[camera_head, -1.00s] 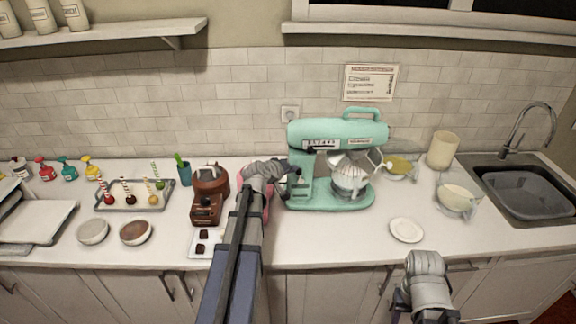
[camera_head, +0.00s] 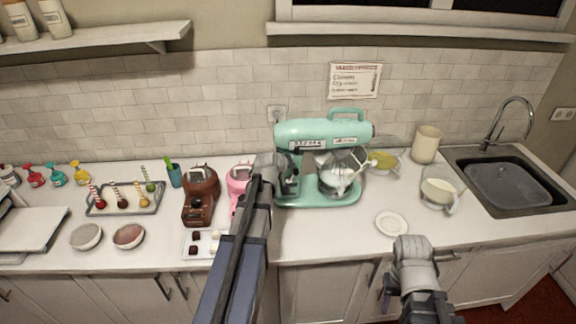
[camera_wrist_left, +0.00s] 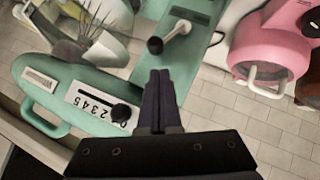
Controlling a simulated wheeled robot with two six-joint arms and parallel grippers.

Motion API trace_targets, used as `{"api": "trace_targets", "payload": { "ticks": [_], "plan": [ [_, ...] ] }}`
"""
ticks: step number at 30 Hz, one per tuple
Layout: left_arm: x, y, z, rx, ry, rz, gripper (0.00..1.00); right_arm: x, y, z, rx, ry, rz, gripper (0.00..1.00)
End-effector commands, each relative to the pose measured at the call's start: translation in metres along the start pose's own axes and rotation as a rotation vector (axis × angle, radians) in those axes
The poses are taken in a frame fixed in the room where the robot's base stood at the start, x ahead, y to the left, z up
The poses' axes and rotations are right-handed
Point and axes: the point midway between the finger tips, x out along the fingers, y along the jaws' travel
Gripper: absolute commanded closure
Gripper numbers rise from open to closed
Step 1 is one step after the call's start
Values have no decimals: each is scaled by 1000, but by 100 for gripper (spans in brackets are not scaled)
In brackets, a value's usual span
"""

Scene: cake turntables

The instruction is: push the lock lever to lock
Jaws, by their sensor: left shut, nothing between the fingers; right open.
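The mint-green stand mixer (camera_head: 312,132) stands on the counter against the tiled wall. In the left wrist view, a pale lever with a black knob (camera_wrist_left: 176,36) sticks out from the mixer's green body and looks like the lock lever. My left gripper (camera_wrist_left: 158,78) is shut and empty, its fingertips just beside this lever; I cannot tell whether they touch. In the head view my left gripper (camera_head: 290,172) is at the mixer's left side and hides the lever. My right gripper (camera_head: 388,288) is open and empty, low in front of the counter.
A numbered speed slider with a black knob (camera_wrist_left: 120,112) is on the mixer head. A pink machine (camera_head: 238,182) and a brown machine (camera_head: 201,190) stand left of the mixer. A white plate (camera_head: 391,222) and a batter jug (camera_head: 438,191) are to the right.

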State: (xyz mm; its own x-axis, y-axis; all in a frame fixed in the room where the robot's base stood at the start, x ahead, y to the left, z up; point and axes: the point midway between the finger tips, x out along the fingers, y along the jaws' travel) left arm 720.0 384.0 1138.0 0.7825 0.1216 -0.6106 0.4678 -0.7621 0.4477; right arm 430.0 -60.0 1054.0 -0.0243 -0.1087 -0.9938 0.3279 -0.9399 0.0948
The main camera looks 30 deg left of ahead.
Motion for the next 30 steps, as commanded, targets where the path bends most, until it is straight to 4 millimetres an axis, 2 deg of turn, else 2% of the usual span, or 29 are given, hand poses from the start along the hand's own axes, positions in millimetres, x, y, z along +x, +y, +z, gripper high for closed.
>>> {"api": "trace_targets", "payload": {
  "ticks": [17,23,28,30],
  "plan": [
    [-5,4,-5,0,0,0,100,-8,1,0,4,0,-1,50],
    [-17,12,-16,1,-1,1,100,-27,2,2,7,0,-1,50],
    [-33,24,-31,2,-2,2,100,-50,4,3,12,0,-2,50],
    [-52,26,-28,2,-2,2,100,-61,6,4,14,0,-3,50]
  ]
}}
